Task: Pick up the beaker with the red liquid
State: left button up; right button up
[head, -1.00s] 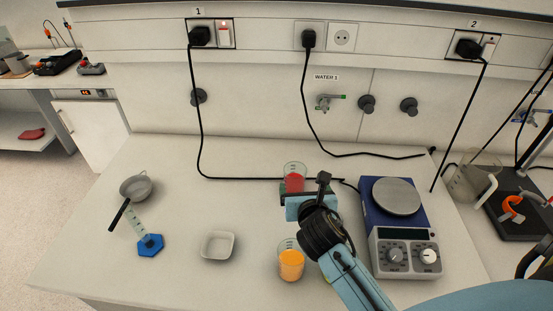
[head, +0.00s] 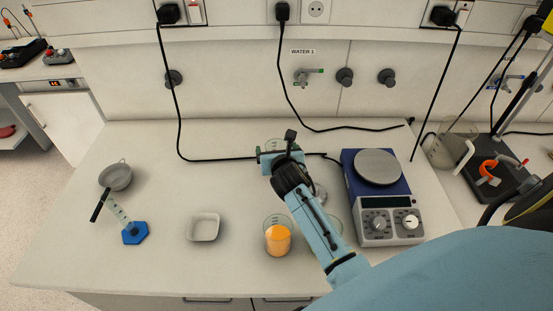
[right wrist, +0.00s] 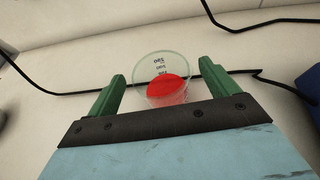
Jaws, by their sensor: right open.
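The beaker with red liquid stands on the bench. In the head view only its clear rim (head: 275,143) shows behind my right gripper (head: 279,153), and the red liquid is hidden. In the right wrist view the red beaker (right wrist: 168,90) lies between the two green fingers of my right gripper (right wrist: 162,72). The fingers are open, with a visible gap on each side of the beaker. My left gripper is in no view.
A beaker of orange liquid (head: 278,240) stands in front, left of my right arm. A hotplate stirrer (head: 390,225) is to the right. A white dish (head: 204,227), strainer (head: 116,178) and blue-based cylinder (head: 135,233) are left. A black cable (head: 215,160) runs behind the red beaker.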

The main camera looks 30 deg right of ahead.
jog(key=shift+x, duration=1)
jog(key=c, duration=1.1)
jog(key=shift+c, duration=0.6)
jog(key=shift+r, duration=0.15)
